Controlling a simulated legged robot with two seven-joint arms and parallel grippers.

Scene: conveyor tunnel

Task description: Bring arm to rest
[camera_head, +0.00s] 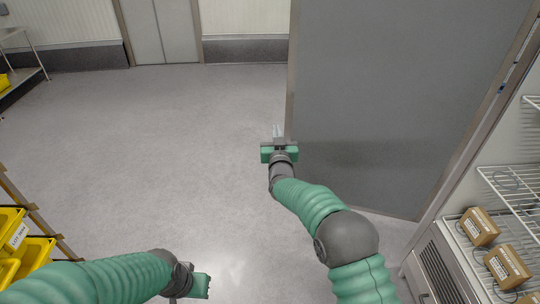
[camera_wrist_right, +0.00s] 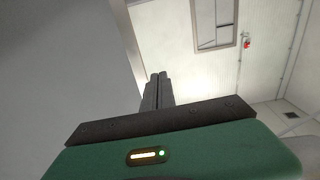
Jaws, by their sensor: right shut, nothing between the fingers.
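My right arm reaches forward in the head view, and its gripper (camera_head: 278,132) is beside the free edge of a large grey door panel (camera_head: 390,100). The right gripper is shut and empty; in the right wrist view its two fingers (camera_wrist_right: 157,90) lie together. I cannot tell whether it touches the panel. My left arm comes in at the lower left, with the green gripper body (camera_head: 200,286) low in the picture. Its fingers do not show clearly.
At the right is a cabinet with wire shelves (camera_head: 510,185) and several cardboard boxes (camera_head: 480,227). Yellow bins (camera_head: 35,250) stand on a rack at the lower left. A double door (camera_head: 160,30) is in the back wall. The grey floor (camera_head: 150,130) between is clear.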

